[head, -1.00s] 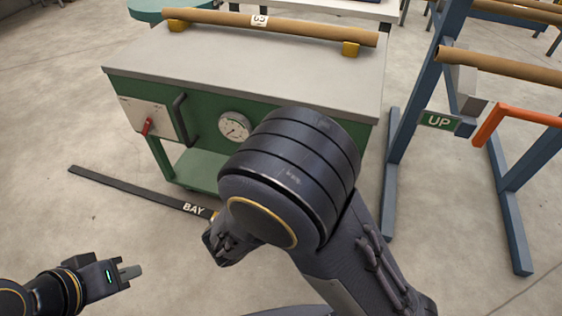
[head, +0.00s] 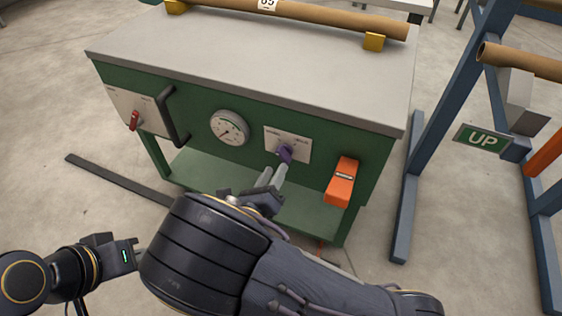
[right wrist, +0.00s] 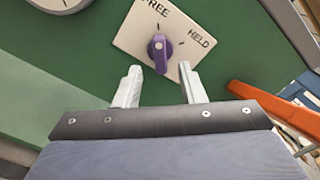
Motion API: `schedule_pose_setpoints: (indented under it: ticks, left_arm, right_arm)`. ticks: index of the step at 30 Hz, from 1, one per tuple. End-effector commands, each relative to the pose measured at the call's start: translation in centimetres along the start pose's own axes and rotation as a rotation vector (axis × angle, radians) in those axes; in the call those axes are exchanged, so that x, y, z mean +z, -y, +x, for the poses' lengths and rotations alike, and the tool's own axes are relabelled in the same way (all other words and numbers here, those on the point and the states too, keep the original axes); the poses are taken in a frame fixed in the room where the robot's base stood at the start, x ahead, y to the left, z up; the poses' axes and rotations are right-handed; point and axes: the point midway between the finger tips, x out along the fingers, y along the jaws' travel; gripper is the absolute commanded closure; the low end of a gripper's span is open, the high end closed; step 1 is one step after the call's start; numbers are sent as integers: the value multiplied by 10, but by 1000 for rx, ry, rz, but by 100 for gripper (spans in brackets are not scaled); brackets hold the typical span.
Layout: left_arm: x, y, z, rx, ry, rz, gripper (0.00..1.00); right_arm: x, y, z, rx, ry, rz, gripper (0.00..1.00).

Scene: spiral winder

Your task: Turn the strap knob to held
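The strap knob (head: 285,154) is purple and sits on a pale plate (head: 300,146) on the front of the green bench. In the right wrist view the knob (right wrist: 160,50) has its pointer end toward FREE, and HELD is marked to its right on the plate (right wrist: 130,38). My right gripper (right wrist: 159,80) is open, with its fingertips just short of the knob, one to each side below it. In the head view the right gripper (head: 272,176) is just below the knob. My left gripper (head: 136,254) is at the lower left, away from the bench; its fingers are not clear.
An orange box (head: 341,182) juts from the bench front right of the knob. A dial gauge (head: 229,128), a black handle (head: 172,115) and a red lever (head: 134,121) are to the left. A blue rack (head: 440,130) stands at the right.

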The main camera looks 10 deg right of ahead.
Motion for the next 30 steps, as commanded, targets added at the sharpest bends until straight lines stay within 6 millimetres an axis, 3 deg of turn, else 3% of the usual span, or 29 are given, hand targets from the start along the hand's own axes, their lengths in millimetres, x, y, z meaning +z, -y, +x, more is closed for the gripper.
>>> schedule_pose_setpoints:
  ticks: [7, 18, 27, 30]
  left_arm:
    - [4, 4, 9, 0, 0, 0, 100]
    - [5, 4, 9, 0, 0, 0, 100]
    - [5, 4, 9, 0, 0, 0, 100]
    - [5, 4, 9, 0, 0, 0, 100]
  right_arm:
    - [-2, 0, 34, -2, -2, 1, 64]
    - [0, 0, 42, 0, -1, 1, 64]
    - [0, 0, 42, 0, -1, 1, 100]
    - [0, 0, 42, 0, -1, 1, 100]
